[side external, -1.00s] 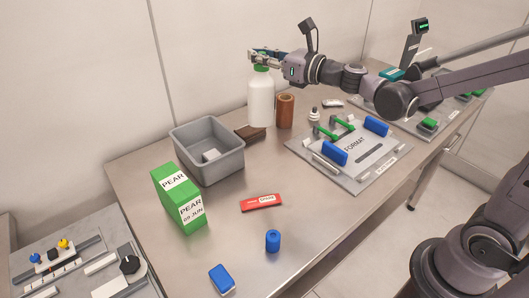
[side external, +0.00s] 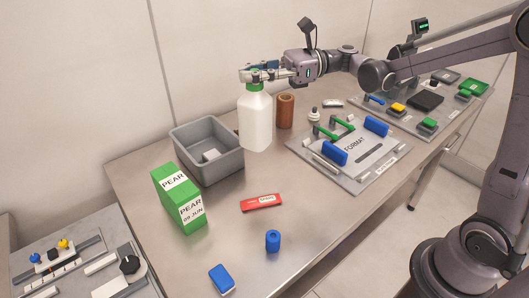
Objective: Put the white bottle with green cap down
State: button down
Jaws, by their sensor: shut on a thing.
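The white bottle with green cap (side external: 256,122) is upright at the far part of the steel table, between the grey bin and the brown cylinder. My gripper (side external: 254,77) is shut on it at the green cap, reaching in from the right. The bottle's base is close to the table top; I cannot tell whether it touches.
The grey bin (side external: 181,140) stands left of the bottle, and the brown cylinder (side external: 285,111) is close on its right. A green PEAR box (side external: 170,182), a red packet (side external: 261,203) and the FORMAT plate (side external: 375,172) are nearer. The table in front of the bottle is clear.

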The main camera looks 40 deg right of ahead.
aim_at(244, 98)
jog(key=shift+s+d, duration=0.1)
jog(key=shift+s, duration=0.15)
jog(key=shift+g, duration=0.3)
jog(key=shift+f, duration=2.5)
jog(key=w+a+f, duration=0.1)
jog(key=a+f, duration=1)
jog(key=shift+a, duration=0.35)
jog(key=shift+f, duration=0.1)
jog(key=c, duration=1.3)
grip_release()
jog(key=shift+o, duration=0.2)
